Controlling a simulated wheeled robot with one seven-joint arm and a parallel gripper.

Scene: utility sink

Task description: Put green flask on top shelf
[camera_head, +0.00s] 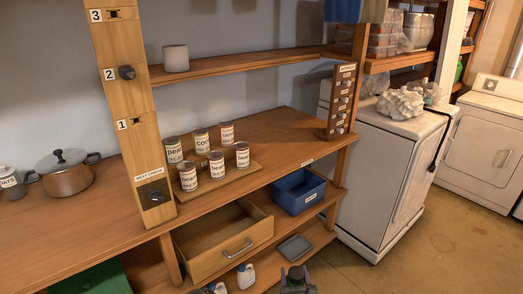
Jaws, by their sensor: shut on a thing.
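My gripper (298,280) shows only in part, dark grey, at the bottom edge right of centre, in front of the lower shelf. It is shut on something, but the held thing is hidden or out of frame. I cannot make out a green flask anywhere. The wooden unit has a long upper shelf (240,66) level with the "2" mark on its post (124,110). A pale cup (176,58) stands at that shelf's left end; its middle is bare. A "3" mark sits higher on the post, and the shelf at that height is not in view.
Several cans (216,165) stand on a board on the worktop (290,135). A wooden drawer (222,240) is pulled open below, beside a blue bin (298,190). White jugs (246,276) stand low down. A pot (66,172) is at left, a white appliance (375,185) at right.

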